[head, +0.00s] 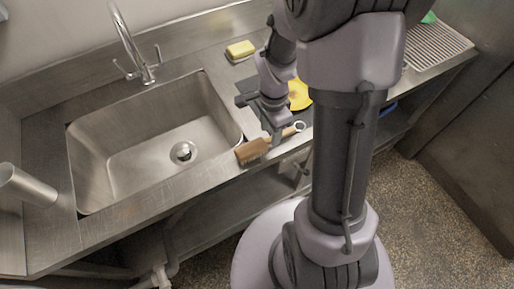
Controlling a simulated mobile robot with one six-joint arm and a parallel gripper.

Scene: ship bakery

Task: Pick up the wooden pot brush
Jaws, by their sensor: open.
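The wooden pot brush (254,150) lies on the steel counter at the front right corner of the sink. Its brown head points left and its handle runs right, to a pale ring-like end near the counter's front edge. My gripper (274,138) is pointed down over the brush, close to where the handle meets the head. It is open. A finger hides part of the handle, and I cannot tell whether it touches the brush.
The empty sink basin (115,148) with a tall tap (133,45) is to the left. A yellow sponge (240,50) lies behind my gripper. A yellow item (299,95) is partly hidden by my arm. A ribbed drainboard (436,43) is at right, a metal cylinder (27,185) at left.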

